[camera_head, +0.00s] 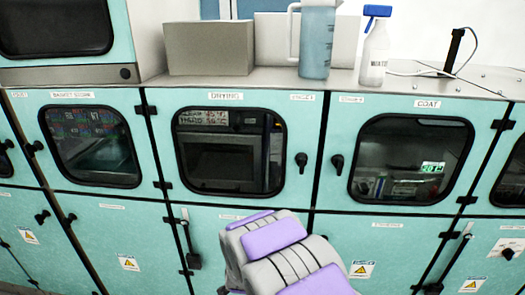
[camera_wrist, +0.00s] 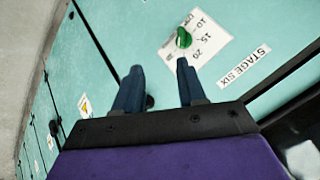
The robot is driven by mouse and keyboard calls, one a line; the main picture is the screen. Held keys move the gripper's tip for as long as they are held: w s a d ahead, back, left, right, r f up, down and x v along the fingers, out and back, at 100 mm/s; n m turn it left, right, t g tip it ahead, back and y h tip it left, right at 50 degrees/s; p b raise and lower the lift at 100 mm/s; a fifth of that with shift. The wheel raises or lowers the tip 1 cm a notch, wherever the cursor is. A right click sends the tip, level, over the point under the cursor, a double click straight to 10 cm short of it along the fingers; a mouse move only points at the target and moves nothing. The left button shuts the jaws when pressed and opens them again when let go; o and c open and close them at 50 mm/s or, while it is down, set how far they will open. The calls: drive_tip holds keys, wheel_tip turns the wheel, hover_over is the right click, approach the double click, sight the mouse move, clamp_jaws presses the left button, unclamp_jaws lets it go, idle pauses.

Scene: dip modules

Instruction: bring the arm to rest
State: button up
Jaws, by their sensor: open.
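My gripper (camera_wrist: 159,68) shows in the wrist view with its two dark blue fingers apart and nothing between them. Beyond the fingertips is a teal panel (camera_wrist: 120,30) with a white dial label and a green knob (camera_wrist: 183,38). A "STAGE SIX" label (camera_wrist: 243,67) is to the right of the knob. Whether the right fingertip touches the panel cannot be told. In the head view my grey and purple arm is folded low in the middle, and my gripper is not visible there.
A row of teal cabinets has windowed doors, including the drying door (camera_head: 229,150) and the coat door (camera_head: 412,158). Black handles stick out from the doors. On the top stand a grey box (camera_head: 210,48), a blue pitcher (camera_head: 317,42) and a spray bottle (camera_head: 375,50).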

drive_tip(key=s+d+r+n+g+y+b, duration=0.1)
drive_tip(key=s+d+r+n+g, duration=0.25)
drive_tip(key=s+r, duration=0.4)
drive_tip(key=s+d+r+n+g, duration=0.2)
drive_tip(key=s+d+r, duration=0.3)
drive_tip(key=s, duration=0.5)
drive_tip(key=s+d+r+n+g, duration=0.1)
drive_tip(key=s+d, duration=0.4)
drive_tip(key=s, duration=0.6)
drive_tip(key=s+d+r+n+g+h, duration=0.1)
drive_tip(key=s+d+r+g, duration=0.2)
drive_tip(key=s, duration=0.8)
wheel_tip(320, 180, up, 2)
drive_tip(key=shift+s+d+r+n+g+b, duration=0.1)
drive_tip(key=shift+s+d+n+g+b, duration=0.2)
drive_tip(key=shift+d, duration=0.8)
drive_tip(key=shift+w, duration=0.1)
